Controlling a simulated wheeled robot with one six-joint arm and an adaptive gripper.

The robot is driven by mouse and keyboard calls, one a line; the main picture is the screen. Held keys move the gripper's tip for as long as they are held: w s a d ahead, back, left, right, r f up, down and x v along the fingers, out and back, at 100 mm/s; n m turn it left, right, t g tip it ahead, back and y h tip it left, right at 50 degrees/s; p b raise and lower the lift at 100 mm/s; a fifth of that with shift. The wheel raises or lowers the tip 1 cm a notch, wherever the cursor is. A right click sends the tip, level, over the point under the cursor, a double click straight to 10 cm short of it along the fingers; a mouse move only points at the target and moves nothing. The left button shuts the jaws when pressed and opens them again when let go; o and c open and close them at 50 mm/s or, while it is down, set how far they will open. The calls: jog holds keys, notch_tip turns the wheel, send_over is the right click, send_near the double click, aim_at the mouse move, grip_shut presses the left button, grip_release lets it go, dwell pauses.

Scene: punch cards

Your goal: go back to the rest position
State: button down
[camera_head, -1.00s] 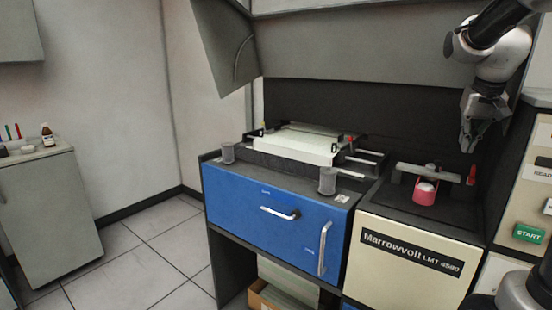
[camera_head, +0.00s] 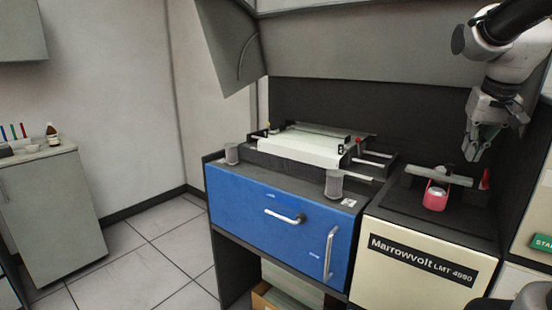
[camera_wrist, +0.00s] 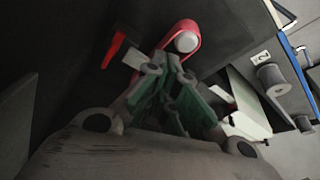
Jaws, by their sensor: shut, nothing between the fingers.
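My gripper (camera_head: 470,155) hangs at the upper right in the head view, pointing down, above the top of the Marrowvolt unit (camera_head: 408,255). Its fingers are together and hold nothing. In the wrist view my gripper's fingers (camera_wrist: 172,62) show at the centre with green inner faces. Below the gripper, a red-and-white part (camera_head: 436,198) sits under a grey bar on the unit. The red part (camera_wrist: 183,35) also shows beyond the fingertips in the wrist view. The gripper looks apart from it.
A blue drawer cabinet (camera_head: 285,220) with a white card deck (camera_head: 300,148) on top stands left of the unit. A red lever (camera_head: 485,179) stands beside the bar. A green START button (camera_head: 542,242) is at the right edge. A grey hood (camera_head: 370,45) overhangs the back.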

jog(key=s+a+f+n, duration=0.1)
jog(key=s+a+f, duration=0.1)
jog(key=s, duration=0.3)
jog(key=s+a+f+n, duration=0.1)
jog(key=s+a+f, duration=0.1)
jog(key=s+a, duration=0.2)
jog(key=s+a+f+n+y, duration=0.1)
jog(key=s+a+f, duration=0.1)
jog(key=s, duration=0.6)
jog(key=shift+s+a+f, duration=0.15)
jog(key=shift+a+f, duration=0.05)
jog(key=shift+a, duration=0.3)
